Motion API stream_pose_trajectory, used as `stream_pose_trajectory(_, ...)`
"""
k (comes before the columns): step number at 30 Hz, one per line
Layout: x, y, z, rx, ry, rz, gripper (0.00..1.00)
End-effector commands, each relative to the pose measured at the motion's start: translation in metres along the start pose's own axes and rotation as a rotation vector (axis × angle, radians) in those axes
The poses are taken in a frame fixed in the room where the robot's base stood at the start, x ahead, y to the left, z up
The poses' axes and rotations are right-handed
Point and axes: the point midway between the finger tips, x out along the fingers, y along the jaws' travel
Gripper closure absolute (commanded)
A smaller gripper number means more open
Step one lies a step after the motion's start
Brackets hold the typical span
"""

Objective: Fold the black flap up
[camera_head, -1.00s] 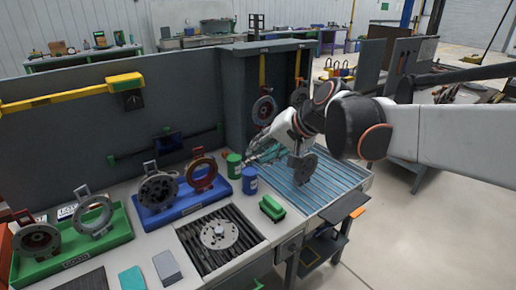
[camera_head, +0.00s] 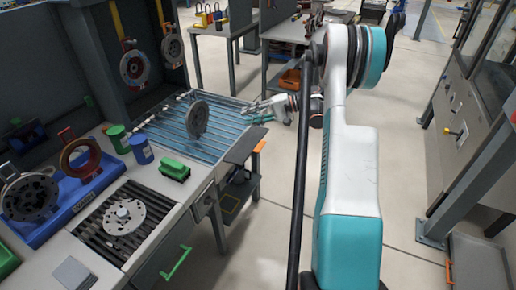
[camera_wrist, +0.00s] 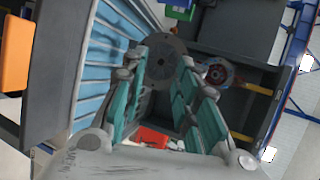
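The black flap (camera_head: 245,145) is a flat dark panel at the right end of the blue roller conveyor (camera_head: 178,130). It sticks outward from the table end, and I cannot tell its exact tilt. In the wrist view a dark panel (camera_wrist: 58,70) beside the blue rollers appears to be the same flap. My gripper (camera_head: 252,108) is beyond the flap's far end, near the conveyor's right edge, and apart from the flap. In the wrist view my gripper (camera_wrist: 163,62) has its teal fingers spread with nothing between the pads.
An orange piece (camera_head: 259,147) is beside the flap.

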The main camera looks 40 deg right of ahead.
Motion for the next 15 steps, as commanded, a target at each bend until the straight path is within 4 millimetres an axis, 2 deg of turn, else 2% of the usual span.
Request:
stream_pose_trajectory(1,-0.018,0.031,-0.009,0.005,0.008,-0.032,0.72)
stream_pose_trajectory(6,-0.070,0.109,-0.014,-0.002,0.016,-0.137,0.72)
stream_pose_trajectory(9,-0.093,0.147,-0.010,-0.012,0.019,-0.185,0.72)
stream_pose_trajectory(12,-0.109,0.174,-0.004,-0.022,0.022,-0.220,0.72)
stream_pose_trajectory(15,-0.119,0.190,0.001,-0.030,0.023,-0.240,0.72)
